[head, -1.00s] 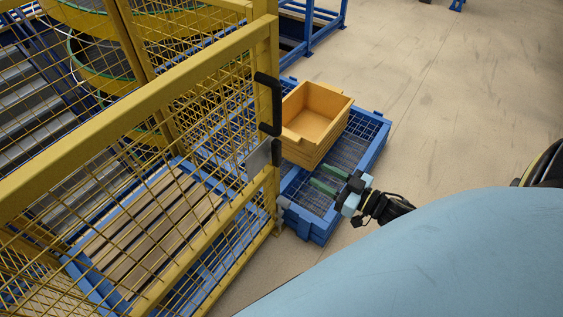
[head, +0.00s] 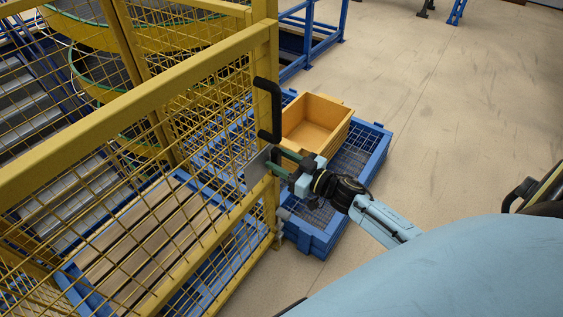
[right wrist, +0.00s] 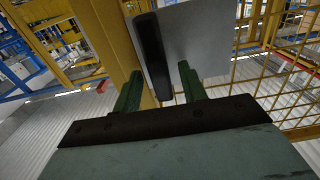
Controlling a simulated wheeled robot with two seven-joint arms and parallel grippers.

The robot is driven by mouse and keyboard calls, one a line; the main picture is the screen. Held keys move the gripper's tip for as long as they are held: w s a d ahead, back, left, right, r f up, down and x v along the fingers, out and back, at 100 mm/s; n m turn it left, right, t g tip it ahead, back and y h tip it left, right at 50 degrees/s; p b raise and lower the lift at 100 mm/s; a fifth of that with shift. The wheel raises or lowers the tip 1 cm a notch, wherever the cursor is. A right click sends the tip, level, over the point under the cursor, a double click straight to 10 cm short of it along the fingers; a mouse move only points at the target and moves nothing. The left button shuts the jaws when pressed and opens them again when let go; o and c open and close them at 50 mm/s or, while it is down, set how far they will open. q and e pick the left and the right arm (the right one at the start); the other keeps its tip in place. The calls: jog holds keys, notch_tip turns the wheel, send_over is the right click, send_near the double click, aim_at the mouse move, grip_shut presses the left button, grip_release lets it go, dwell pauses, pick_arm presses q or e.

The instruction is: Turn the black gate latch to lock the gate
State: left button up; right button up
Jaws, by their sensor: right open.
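The black gate latch (right wrist: 153,55) shows in the right wrist view as an upright, slightly tilted dark bar beside a grey metal plate (right wrist: 205,35). In the head view the plate (head: 259,167) sits on the yellow gate (head: 150,98), and my right gripper mostly hides the latch. My right gripper (head: 280,162) is open at the gate's edge, its green fingers pointing left. In the right wrist view its fingertips (right wrist: 160,74) stand on either side of the latch's lower end; I cannot tell whether they touch it. My left gripper is not in view.
A black pull handle (head: 275,110) sits on the gate post just above my right gripper. An orange bin (head: 312,124) stands on a blue mesh-floored frame (head: 372,155) behind the gripper. The floor to the right is clear.

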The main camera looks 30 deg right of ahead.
grip_shut()
dwell(0.3)
